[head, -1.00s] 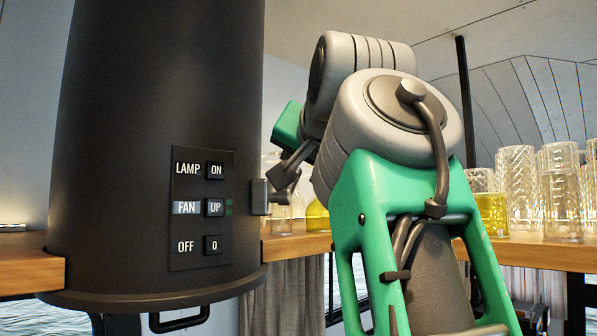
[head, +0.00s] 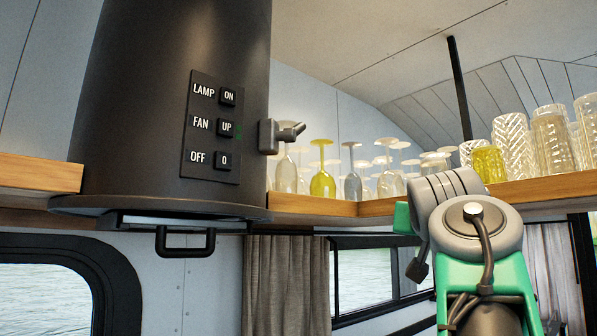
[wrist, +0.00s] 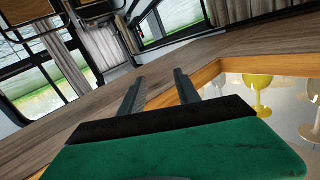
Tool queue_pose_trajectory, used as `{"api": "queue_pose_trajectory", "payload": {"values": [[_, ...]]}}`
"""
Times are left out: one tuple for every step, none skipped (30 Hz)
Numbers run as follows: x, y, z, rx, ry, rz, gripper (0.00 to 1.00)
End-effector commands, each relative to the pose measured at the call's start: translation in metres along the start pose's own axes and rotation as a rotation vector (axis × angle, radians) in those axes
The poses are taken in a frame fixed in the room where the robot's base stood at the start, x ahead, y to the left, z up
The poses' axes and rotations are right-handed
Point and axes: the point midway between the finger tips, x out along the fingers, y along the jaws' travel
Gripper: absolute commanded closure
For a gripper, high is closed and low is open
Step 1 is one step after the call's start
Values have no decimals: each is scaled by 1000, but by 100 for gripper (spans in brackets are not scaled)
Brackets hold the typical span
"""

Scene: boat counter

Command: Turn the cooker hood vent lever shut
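The dark cylindrical cooker hood (head: 150,110) fills the left of the head view. Its vent lever (head: 292,132) sticks out from a grey mount on the hood's right side, pointing right and slightly up. Nothing touches the lever. My gripper (head: 418,270) is below and to the right of the lever, clear of it, with its dark fingers hanging down. In the wrist view my gripper (wrist: 159,76) shows two fingers apart with nothing between them. The lever does not show in the wrist view.
A button panel (head: 212,127) and a loop handle (head: 185,242) are on the hood. A wooden shelf (head: 330,208) behind the lever holds upside-down stemmed glasses, one yellow (head: 322,180), and several tumblers (head: 550,140). A curtain (head: 286,285) hangs below.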

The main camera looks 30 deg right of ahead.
Motion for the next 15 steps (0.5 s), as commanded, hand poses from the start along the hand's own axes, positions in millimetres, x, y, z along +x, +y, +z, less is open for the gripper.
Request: {"api": "queue_pose_trajectory", "payload": {"values": [[8, -10, -1, -106, 62, -54, 61], [11, -22, -6, -178, 106, -96, 61], [13, -43, -14, -278, 173, -160, 61], [11, -60, -21, -350, 230, -209, 61], [8, -77, -27, -422, 293, -256, 61], [0, -99, -34, -516, 385, -313, 61], [-8, -114, -40, -583, 461, -351, 61], [-18, -130, -45, -649, 541, -385, 61], [-33, -148, -52, -731, 657, -419, 61], [-46, -160, -58, -789, 747, -436, 61], [-61, -170, -64, -841, 841, -443, 61], [-81, -181, -73, -906, 966, -437, 61], [-96, -187, -80, -951, 1055, -418, 61], [-108, -190, -85, -988, 1131, -391, 61], [-119, -190, -92, -1032, 1207, -344, 61]]}}
